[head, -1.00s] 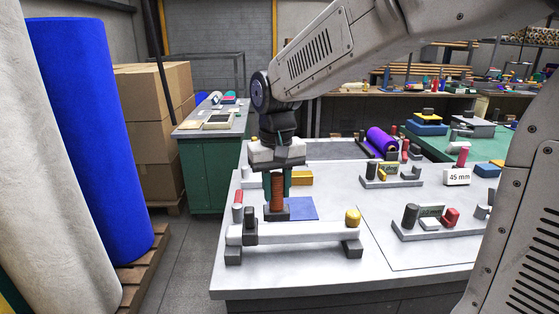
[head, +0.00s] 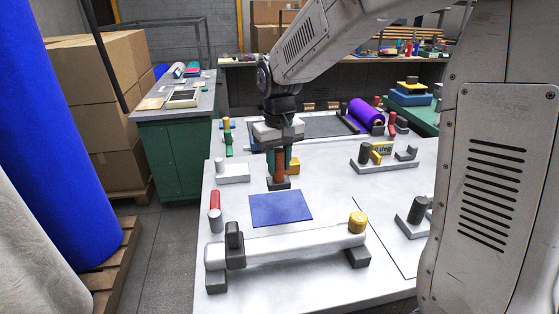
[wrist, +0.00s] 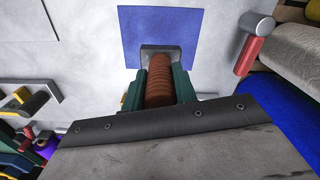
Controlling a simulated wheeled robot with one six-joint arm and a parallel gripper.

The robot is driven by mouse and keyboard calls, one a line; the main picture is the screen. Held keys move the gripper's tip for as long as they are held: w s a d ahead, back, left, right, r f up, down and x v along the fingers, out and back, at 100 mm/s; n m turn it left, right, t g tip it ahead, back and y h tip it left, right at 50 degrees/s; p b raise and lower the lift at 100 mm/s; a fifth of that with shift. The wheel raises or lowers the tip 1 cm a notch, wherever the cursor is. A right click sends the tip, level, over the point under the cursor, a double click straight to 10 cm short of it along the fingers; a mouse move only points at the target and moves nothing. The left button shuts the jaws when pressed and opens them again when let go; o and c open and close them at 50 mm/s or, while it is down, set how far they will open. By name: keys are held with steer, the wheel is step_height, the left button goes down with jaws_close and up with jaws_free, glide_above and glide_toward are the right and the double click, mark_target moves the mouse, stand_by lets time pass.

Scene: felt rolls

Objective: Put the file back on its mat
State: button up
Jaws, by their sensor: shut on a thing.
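My gripper (head: 280,170) points down and is shut on the file, a brown ribbed upright piece (head: 279,160) with a dark grey block at its lower end. The wrist view shows the ribbed piece (wrist: 159,85) between green fingers, with the grey block (wrist: 160,55) beyond it. The blue square mat (head: 281,209) lies flat and bare on the white table. In the head view the block is just behind the mat's far edge. In the wrist view it overlaps the mat's (wrist: 160,20) near edge. I cannot tell its height above the table.
A white roll on a stand (head: 295,245) lies along the table's front, near the mat. A grey stand (head: 233,172) is behind left. A stand with a green label (head: 383,150) is at right. White table right of the mat is clear.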

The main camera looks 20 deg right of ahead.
mark_target(279, 181)
steer(key=shift+s+f, duration=0.1)
steer(key=shift+f, duration=2.9)
steer(key=shift+f, duration=0.45)
steer(key=o, duration=1.1)
steer(key=shift+r, duration=3.9)
